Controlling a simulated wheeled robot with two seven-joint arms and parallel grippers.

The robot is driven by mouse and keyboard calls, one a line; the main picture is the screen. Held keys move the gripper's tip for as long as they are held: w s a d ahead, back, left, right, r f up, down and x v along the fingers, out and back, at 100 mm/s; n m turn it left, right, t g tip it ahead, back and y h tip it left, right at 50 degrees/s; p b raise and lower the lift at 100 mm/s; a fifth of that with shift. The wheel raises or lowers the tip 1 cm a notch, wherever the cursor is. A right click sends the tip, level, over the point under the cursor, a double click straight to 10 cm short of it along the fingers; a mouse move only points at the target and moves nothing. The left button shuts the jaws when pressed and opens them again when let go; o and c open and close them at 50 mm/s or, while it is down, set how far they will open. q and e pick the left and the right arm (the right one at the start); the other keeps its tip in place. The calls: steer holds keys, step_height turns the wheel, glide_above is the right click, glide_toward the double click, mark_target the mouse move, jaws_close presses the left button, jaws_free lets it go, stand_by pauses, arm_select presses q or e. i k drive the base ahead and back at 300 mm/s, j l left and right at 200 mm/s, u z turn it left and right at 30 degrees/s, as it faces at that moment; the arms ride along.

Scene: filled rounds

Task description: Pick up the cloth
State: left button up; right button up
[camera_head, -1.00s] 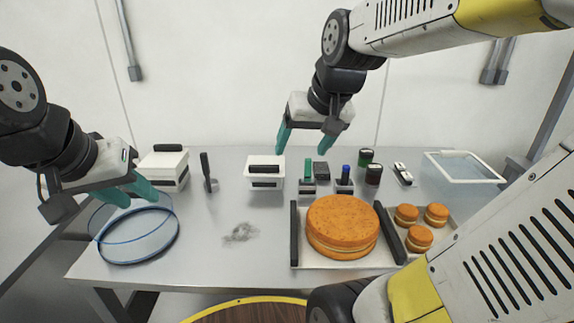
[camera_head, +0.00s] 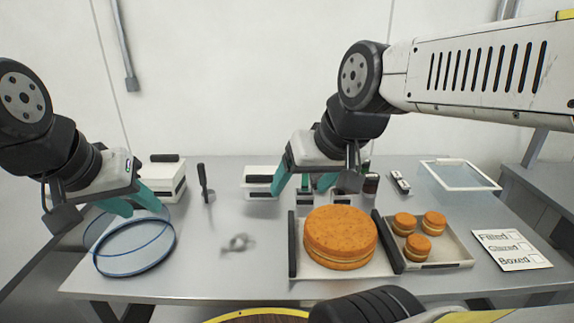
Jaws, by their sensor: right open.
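I cannot make out a cloth for certain. A grey smudge (camera_head: 238,243) lies flat on the steel table (camera_head: 205,270) left of the large cake; I cannot tell if it is a stain or thin fabric. My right gripper (camera_head: 303,188) is open and empty, pointing down over the back middle of the table. It partly hides a white box (camera_head: 258,191) and small dark-based items behind it. My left gripper (camera_head: 141,209) has its teal fingers apart at the far left, in front of or over a clear blue-rimmed round cover (camera_head: 130,262); contact is unclear.
A large orange cake (camera_head: 340,236) stands on a tray with dark handles. Several small cakes (camera_head: 420,244) sit on a second tray. A label card (camera_head: 512,249) lies at right, a clear container (camera_head: 460,175) behind. A dark-handled tool (camera_head: 204,184) stands near another white box (camera_head: 162,182).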

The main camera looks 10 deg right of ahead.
mark_target(315, 178)
steer(key=z, duration=0.8)
steer(key=l+u, duration=0.25)
steer(key=u, duration=0.15)
steer(key=l+u, duration=0.25)
steer(key=u, duration=0.15)
steer(key=l+u, duration=0.25)
steer(key=u, duration=0.15)
steer(key=k, duration=0.05)
